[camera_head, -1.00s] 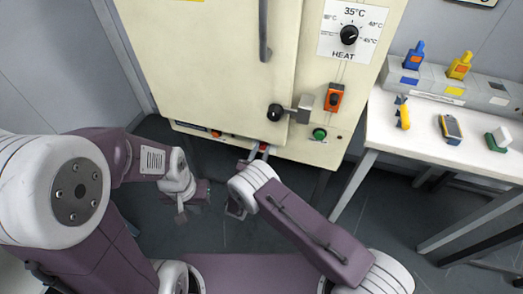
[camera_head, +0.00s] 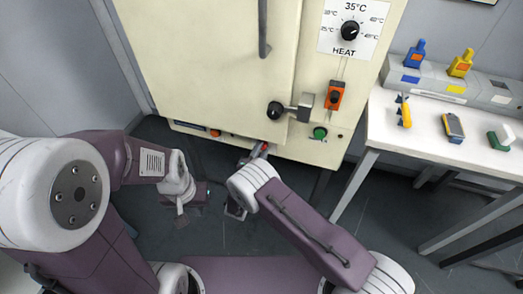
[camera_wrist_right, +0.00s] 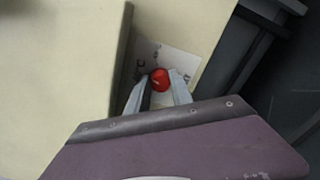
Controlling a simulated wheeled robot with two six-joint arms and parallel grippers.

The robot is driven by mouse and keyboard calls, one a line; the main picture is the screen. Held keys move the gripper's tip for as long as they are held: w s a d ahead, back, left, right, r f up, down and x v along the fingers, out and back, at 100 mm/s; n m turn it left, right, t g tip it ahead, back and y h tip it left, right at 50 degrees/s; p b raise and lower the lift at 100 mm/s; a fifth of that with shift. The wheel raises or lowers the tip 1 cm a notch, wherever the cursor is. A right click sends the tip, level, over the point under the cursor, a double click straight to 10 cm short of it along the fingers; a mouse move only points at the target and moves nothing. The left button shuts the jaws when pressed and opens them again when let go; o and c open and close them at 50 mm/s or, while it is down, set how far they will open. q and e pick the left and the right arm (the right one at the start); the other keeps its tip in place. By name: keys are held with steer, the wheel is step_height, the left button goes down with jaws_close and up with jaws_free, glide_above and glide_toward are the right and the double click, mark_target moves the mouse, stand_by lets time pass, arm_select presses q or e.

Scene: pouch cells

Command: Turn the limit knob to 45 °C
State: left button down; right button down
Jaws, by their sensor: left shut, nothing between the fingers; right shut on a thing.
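A red knob (camera_wrist_right: 159,79) with a small white mark sits on a white label plate (camera_wrist_right: 181,62) low on the cream cabinet. The plate's print is mostly hidden, and I cannot read the setting. My right gripper (camera_wrist_right: 157,92) is shut on the red knob, one finger on each side. In the head view my right gripper (camera_head: 257,155) reaches the cabinet's lower edge, and its own wrist partly covers it. My left gripper (camera_head: 181,216) is shut and empty, low in front of the cabinet and apart from it.
A black HEAT knob (camera_head: 350,31) sits on a dial under "35°C". A white table (camera_head: 428,133) with bottles and small items stands at right. Floor below is clear.

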steer(key=shift+f+m+b, duration=0.15)
steer(key=shift+m+b, duration=0.9)
steer(key=shift+m, duration=3.45)
steer(key=c, duration=1.1)
jaws_free()
steer(key=shift+s, duration=0.1)
steer(key=p+v, duration=0.1)
steer(key=v, duration=0.8)
steer(key=shift+p, duration=0.35)
